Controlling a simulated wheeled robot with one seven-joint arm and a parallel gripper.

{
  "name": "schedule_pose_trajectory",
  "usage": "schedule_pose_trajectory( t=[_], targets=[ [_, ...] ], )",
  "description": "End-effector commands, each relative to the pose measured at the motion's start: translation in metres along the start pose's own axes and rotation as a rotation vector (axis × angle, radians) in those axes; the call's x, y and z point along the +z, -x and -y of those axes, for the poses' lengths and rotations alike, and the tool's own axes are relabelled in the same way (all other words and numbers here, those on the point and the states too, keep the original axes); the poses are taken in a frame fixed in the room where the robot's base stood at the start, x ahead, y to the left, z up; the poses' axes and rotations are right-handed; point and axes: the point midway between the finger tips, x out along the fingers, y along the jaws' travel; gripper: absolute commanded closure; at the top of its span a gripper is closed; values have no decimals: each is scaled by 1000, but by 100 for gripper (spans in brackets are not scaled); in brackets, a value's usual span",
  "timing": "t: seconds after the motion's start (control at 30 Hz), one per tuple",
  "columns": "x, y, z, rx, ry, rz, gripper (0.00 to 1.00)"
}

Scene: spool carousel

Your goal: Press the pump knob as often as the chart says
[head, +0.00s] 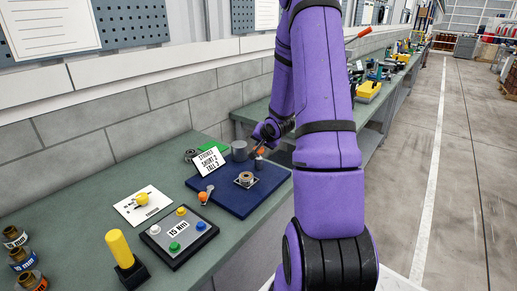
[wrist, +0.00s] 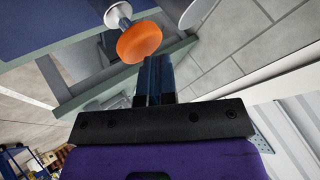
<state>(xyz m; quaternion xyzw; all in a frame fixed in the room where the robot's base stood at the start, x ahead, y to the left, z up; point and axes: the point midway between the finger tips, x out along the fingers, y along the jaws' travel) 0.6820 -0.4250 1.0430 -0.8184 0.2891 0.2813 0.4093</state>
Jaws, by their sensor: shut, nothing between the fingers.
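My gripper (head: 257,146) is shut and empty over the far part of the blue mat (head: 226,200). An orange knob (head: 261,152) shows right by its fingers. In the wrist view the orange knob (wrist: 140,42), on a pale stem, is just beyond the fingertips (wrist: 153,62); I cannot tell if they touch. A second orange knob (head: 203,197) stands at the mat's near left edge. The white chart card (head: 209,161) leans at the mat's back and seems to read STROKES, SHORT 2, TALL 3. A grey cylinder (head: 239,150) stands beside the gripper.
A round metal part on a plate (head: 246,180) sits on the mat. A button box labelled 15 Nm (head: 180,236), a yellow-handled stand (head: 120,250) and a paper with a yellow knob (head: 143,205) are nearer left. Small jars (head: 22,260) stand at far left. A wall runs behind.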

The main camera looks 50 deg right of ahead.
Motion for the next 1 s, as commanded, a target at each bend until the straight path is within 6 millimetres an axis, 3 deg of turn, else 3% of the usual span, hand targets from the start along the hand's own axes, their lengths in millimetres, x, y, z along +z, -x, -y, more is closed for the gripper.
schedule_pose_trajectory(
  t=[0.67,1.0],
  targets=[
    [-9,12,8,0,0,-1,100],
    [-24,31,22,-1,0,-3,100]
  ],
)
